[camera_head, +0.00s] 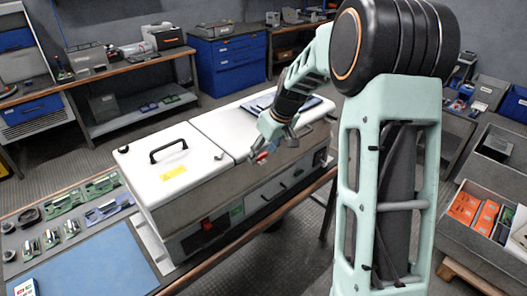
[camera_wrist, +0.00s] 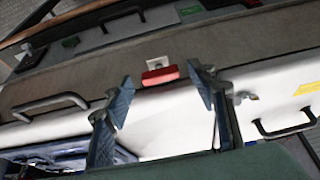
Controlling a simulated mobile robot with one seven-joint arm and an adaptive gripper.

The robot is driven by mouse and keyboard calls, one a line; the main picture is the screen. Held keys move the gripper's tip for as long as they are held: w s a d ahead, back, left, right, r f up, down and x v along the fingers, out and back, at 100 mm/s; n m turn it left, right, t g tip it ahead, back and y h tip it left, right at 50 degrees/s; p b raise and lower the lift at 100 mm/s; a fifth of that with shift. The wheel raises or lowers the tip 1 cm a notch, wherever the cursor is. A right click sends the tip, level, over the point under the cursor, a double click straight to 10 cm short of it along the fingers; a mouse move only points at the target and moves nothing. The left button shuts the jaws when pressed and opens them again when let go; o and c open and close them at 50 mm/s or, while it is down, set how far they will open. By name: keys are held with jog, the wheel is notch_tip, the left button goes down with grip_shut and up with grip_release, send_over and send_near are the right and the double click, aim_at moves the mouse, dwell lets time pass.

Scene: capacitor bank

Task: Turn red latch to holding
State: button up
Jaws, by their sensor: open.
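The red latch (camera_wrist: 160,75) is a small red bar beside a pale square plate (camera_wrist: 157,62) on the grey-brown front face of the long white cabinet, near the lid edge. In the wrist view the bar lies nearly level across the picture. In the head view the latch (camera_head: 261,157) is a small red spot by my fingers. My gripper (camera_wrist: 161,82) is open, with one blue-grey finger to each side of the latch in the picture. Contact is not visible, and the gap in depth is hard to judge. In the head view my gripper (camera_head: 276,148) hangs over the cabinet's front edge.
The white cabinet (camera_head: 165,160) has black lid handles (camera_head: 168,150) and a silver catch (camera_wrist: 245,96) right of my fingers in the wrist view. Circuit boards and a blue mat (camera_head: 85,262) lie left on the bench. Grey bins (camera_head: 485,225) stand right.

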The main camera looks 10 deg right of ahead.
jog(key=shift+c, duration=0.3)
jog(key=c, duration=1.1)
jog(key=shift+a+f+m+b, duration=0.1)
jog(key=shift+m+b, duration=0.3)
jog(key=shift+m, duration=0.1)
jog(key=shift+a+m+h+b, duration=0.1)
jog(key=shift+m+h+b, duration=0.25)
jog(key=shift+m+h, duration=0.85)
jog(key=shift+m+y, duration=0.4)
jog(key=shift+m, duration=0.1)
jog(key=o, duration=1.2)
jog(key=shift+t, duration=0.3)
jog(key=shift+c, duration=0.2)
